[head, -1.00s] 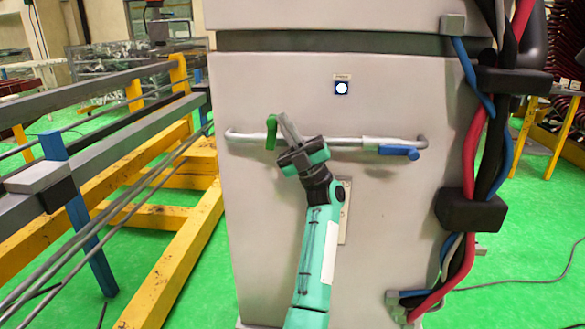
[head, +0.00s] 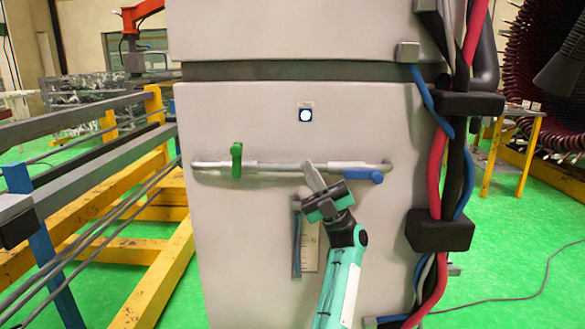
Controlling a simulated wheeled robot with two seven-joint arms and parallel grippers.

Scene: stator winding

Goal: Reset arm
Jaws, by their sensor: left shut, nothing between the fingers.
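My left gripper (head: 315,178) is shut and empty on my teal arm. It is in front of the grey cabinet, and its fingertips overlap the horizontal pipe (head: 272,167) in the picture. I cannot tell whether they touch it. A green valve handle (head: 237,160) stands upright on the pipe, left of the gripper. A blue valve handle (head: 363,176) lies along the pipe, just right of the gripper. My right gripper is not in view.
The grey cabinet (head: 240,120) fills the middle, with a small blue-framed button (head: 306,115) above the pipe. Red, blue and black cables (head: 440,165) run down its right side. Yellow and grey framing (head: 150,255) stands at left. Green floor (head: 520,265) is open at right.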

